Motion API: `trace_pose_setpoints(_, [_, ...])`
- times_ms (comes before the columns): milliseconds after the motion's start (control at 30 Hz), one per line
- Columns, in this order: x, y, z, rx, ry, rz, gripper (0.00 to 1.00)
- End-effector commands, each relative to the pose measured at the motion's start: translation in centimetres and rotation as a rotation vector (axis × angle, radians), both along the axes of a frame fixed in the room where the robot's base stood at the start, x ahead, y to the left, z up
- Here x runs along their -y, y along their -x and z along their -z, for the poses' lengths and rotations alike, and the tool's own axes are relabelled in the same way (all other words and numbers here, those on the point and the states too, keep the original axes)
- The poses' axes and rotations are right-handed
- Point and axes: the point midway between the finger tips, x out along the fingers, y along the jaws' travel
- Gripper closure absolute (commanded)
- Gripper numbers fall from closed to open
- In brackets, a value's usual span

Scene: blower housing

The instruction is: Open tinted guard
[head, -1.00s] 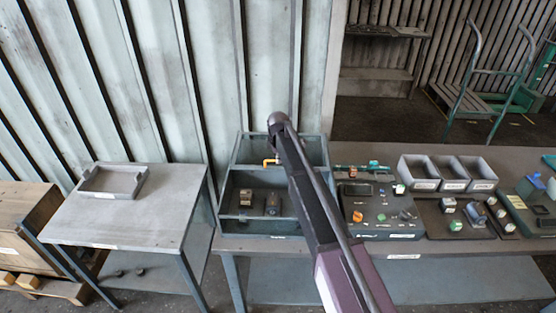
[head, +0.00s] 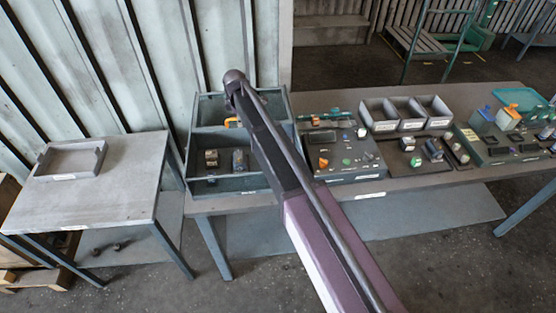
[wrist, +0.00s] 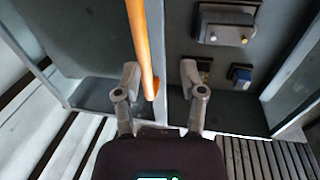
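An open grey housing (head: 240,185) stands at the left end of the long bench in the head view. An orange handle (head: 233,122) shows in its rear part, partly behind my arm. In the wrist view the orange bar (wrist: 139,35) runs down between the two fingers of my gripper (wrist: 159,80). The fingers are apart, with the bar closer to the left one; I cannot tell whether it touches. A dark grey panel (wrist: 90,40) lies behind the bar; I cannot tell whether it is the tinted guard. My arm hides the gripper in the head view.
Small blocky parts (head: 238,160) sit in the housing's front compartment. A control panel (head: 340,150), grey bins (head: 405,125) and other fixtures stand to the right on the bench. A side table (head: 100,190) with a shallow tray (head: 40,170) stands left. The floor in front is clear.

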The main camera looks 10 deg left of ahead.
Motion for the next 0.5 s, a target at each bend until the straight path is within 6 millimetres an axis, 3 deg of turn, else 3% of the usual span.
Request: trace_pose_setpoints(500, [1.9, 7.4, 0.0, -0.001, 0.0, -0.001, 0.49])
